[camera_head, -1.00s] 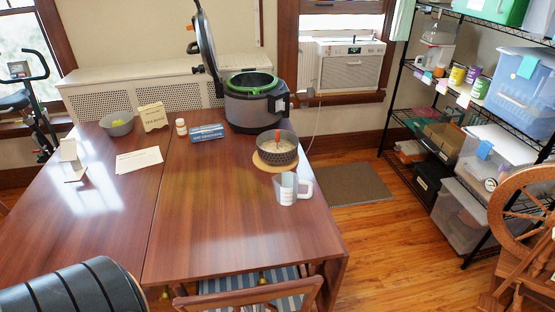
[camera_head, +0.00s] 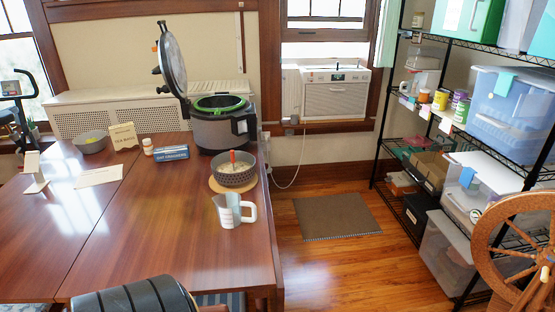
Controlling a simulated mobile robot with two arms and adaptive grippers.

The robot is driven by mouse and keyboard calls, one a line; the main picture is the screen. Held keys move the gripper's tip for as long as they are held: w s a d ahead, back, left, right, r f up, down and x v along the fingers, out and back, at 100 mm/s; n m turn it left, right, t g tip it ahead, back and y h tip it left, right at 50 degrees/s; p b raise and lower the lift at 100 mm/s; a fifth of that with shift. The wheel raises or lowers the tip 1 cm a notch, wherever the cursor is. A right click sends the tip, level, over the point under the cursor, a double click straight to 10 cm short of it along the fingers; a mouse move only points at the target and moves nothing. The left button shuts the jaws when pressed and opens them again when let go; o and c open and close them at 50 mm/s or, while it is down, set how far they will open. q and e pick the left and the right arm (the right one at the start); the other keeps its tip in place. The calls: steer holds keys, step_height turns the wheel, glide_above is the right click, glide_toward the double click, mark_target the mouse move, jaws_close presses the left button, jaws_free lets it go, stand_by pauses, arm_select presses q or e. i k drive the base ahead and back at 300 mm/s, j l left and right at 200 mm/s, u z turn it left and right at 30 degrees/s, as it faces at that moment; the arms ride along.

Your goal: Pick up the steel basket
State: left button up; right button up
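A dark grey round basket (camera_head: 234,177) with a patterned wall stands upright near the right edge of the wooden table. It rests on a round light-wood trivet (camera_head: 214,186). Something pale lies inside it, and a red upright piece (camera_head: 233,157) sticks up from its middle.
A large cooker (camera_head: 222,131) with its lid raised stands behind the basket. A blue box (camera_head: 171,153) and small bottle are to the left. Open floor with a mat (camera_head: 335,216) lies right of the table (camera_head: 150,240).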

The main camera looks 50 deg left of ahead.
mark_target(231, 168)
steer(key=i+l+u, duration=0.25)
steer(key=i, duration=0.2)
steer(key=i+l+u, duration=0.1)
steer(key=i+u, duration=0.2)
steer(key=i, duration=0.15)
steer(key=i+u, duration=0.2)
steer(key=u, duration=0.3)
steer(key=i+u, duration=0.15)
steer(key=u, duration=0.3)
steer(key=i+l+u, duration=0.15)
steer(key=u, duration=0.35)
steer(key=i+l+u, duration=0.15)
steer(key=u, duration=0.35)
